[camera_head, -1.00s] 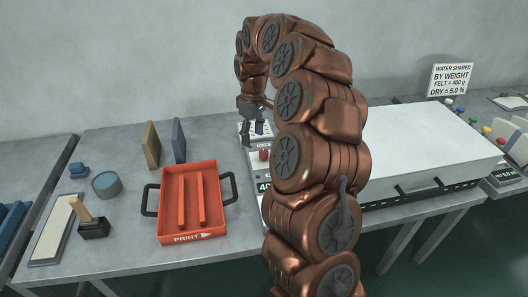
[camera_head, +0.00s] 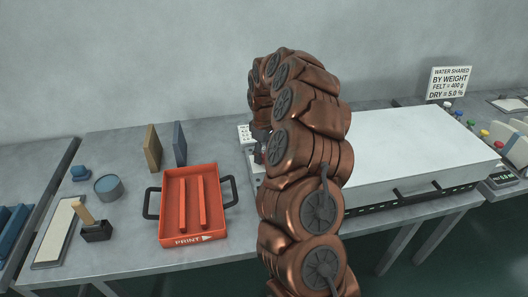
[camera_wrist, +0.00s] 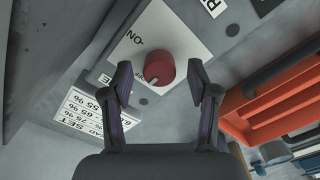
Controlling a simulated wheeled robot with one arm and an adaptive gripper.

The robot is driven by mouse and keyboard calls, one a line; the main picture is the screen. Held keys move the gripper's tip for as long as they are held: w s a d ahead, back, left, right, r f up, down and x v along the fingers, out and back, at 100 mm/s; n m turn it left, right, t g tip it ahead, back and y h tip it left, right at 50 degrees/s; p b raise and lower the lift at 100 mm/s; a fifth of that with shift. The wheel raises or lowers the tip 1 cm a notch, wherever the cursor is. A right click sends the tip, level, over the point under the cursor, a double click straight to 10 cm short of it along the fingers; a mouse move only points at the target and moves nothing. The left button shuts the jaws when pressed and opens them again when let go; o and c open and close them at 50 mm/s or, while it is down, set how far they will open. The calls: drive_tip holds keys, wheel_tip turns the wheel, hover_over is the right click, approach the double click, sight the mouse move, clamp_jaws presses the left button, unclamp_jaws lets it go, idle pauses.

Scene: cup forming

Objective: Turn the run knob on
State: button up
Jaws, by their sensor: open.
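The run knob (camera_wrist: 159,68) is a round red knob with a pale pointer mark, on a white plate (camera_wrist: 180,30) with a label that reads "NO" or "ON" in the wrist view. My gripper (camera_wrist: 160,82) is open. Its two fingertips stand on either side of the knob, with gaps visible; I cannot tell how far above the panel they are. In the head view my arm hides the knob, and only part of my gripper (camera_head: 259,148) shows beside the arm.
An orange tray (camera_head: 163,205) with black handles stands left of my arm; it also shows at the right in the wrist view (camera_wrist: 285,105). A large white-topped machine (camera_head: 410,150) stands right. A printed settings label (camera_wrist: 90,112) lies near the knob.

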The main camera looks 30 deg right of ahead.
drive_tip(key=shift+f, duration=0.3)
clamp_jaws()
idle(0.4)
